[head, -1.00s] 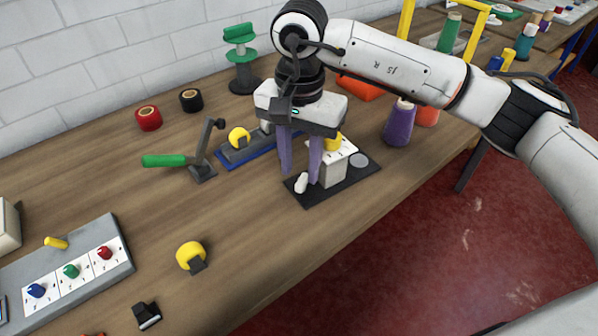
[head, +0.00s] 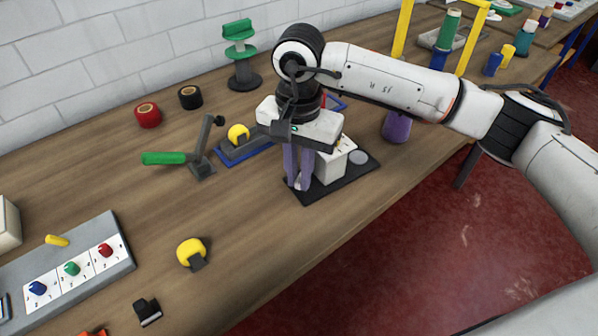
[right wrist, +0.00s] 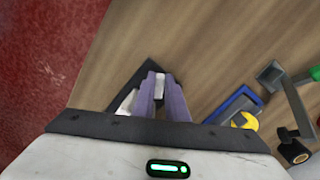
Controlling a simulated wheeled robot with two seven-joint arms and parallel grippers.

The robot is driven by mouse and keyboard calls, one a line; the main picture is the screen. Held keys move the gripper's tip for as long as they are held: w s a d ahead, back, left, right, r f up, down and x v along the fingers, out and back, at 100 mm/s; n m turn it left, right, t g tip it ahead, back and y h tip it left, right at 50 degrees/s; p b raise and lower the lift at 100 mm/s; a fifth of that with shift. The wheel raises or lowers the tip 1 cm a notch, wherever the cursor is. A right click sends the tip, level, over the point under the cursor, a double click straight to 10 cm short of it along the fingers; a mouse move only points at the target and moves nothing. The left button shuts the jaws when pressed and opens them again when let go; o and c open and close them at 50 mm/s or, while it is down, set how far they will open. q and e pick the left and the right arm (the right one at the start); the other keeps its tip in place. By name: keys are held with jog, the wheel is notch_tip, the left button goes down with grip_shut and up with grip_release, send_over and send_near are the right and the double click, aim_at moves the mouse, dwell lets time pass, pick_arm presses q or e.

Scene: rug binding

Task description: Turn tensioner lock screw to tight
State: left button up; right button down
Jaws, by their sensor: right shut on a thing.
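The tensioner is a white block (head: 331,167) on a black base plate (head: 345,184) near the table's front edge, with a grey disc (head: 358,157) at its right. My right gripper (head: 299,180) points down at the plate's left end. Its purple fingers are shut on a small white piece, which looks like the lock screw; it also shows in the right wrist view (right wrist: 159,86) between the fingers. The fingers hide most of it, so I cannot tell how far it is turned. My left gripper is not in view.
A green-handled lever (head: 165,158) and a blue-edged fixture (head: 244,152) stand left of the tensioner. A purple cone (head: 397,127) stands to its right. A control panel (head: 75,262) and a yellow-topped piece (head: 191,252) lie at the lower left. The table between is clear.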

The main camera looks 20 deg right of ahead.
jog(key=shift+f+m+b, duration=0.1)
jog(key=shift+m+b, duration=0.4)
jog(key=shift+b, duration=0.05)
jog(key=shift+w+a+m+b, duration=0.1)
jog(key=shift+w+m+b, duration=0.05)
jog(key=shift+m+b, duration=0.45)
jog(key=shift+w+m+b, duration=0.1)
jog(key=shift+m+b, duration=0.45)
jog(key=shift+m, duration=0.55)
jog(key=shift+a+m+b, duration=0.1)
jog(key=shift+m+b, duration=0.25)
jog(key=shift+m, duration=0.45)
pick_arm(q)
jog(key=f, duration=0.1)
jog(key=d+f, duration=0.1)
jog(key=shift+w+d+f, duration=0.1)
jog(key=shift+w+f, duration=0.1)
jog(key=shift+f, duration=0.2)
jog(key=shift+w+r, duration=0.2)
pick_arm(e)
jog(key=shift+w+m, duration=0.1)
jog(key=shift+m, duration=0.2)
jog(key=c, duration=1.9)
grip_release()
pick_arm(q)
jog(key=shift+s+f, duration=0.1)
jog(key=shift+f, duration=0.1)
pick_arm(e)
jog(key=shift+o, duration=0.7)
